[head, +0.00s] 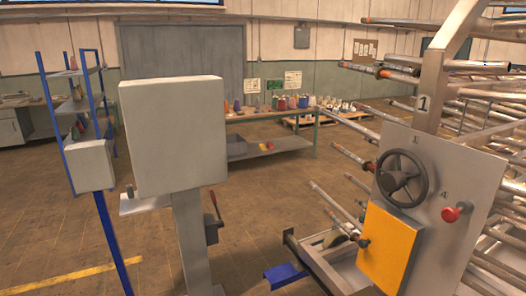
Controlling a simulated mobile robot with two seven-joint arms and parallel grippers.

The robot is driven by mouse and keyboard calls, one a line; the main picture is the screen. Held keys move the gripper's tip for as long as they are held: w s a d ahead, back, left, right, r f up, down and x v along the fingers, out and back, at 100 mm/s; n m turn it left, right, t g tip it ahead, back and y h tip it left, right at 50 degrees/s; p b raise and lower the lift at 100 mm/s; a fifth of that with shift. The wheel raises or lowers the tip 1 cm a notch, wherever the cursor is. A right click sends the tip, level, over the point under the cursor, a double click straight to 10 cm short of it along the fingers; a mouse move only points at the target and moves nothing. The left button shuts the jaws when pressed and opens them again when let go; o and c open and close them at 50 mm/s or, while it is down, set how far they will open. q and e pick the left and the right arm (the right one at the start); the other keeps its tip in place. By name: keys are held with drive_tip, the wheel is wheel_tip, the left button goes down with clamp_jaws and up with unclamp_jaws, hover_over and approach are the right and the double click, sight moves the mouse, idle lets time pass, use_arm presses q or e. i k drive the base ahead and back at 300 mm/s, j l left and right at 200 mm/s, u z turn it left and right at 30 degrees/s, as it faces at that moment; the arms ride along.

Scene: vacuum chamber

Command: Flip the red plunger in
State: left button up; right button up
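A red knob (457,211) sticks out from the grey metal panel (438,240) at the right, to the right of a black handwheel (402,178). It looks like the red plunger; how far it stands out from the panel is hard to tell. A lever with a red handle (213,199) is on the right side of a grey post (190,235) left of the middle. Neither of my grippers shows in the head view.
An orange box (387,246) is on the panel below the handwheel. Many metal bars (490,95) jut out around the panel. A grey cabinet (172,135) tops the post. A blue stand (112,230) is at the left. Open floor (265,205) lies between post and panel.

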sight(450, 215)
drive_tip(key=i+z, duration=0.1)
drive_tip(key=z, duration=0.35)
drive_tip(key=i+z, duration=0.1)
drive_tip(key=z, duration=0.75)
drive_tip(key=i+j+z, duration=0.15)
drive_tip(key=z, duration=0.3)
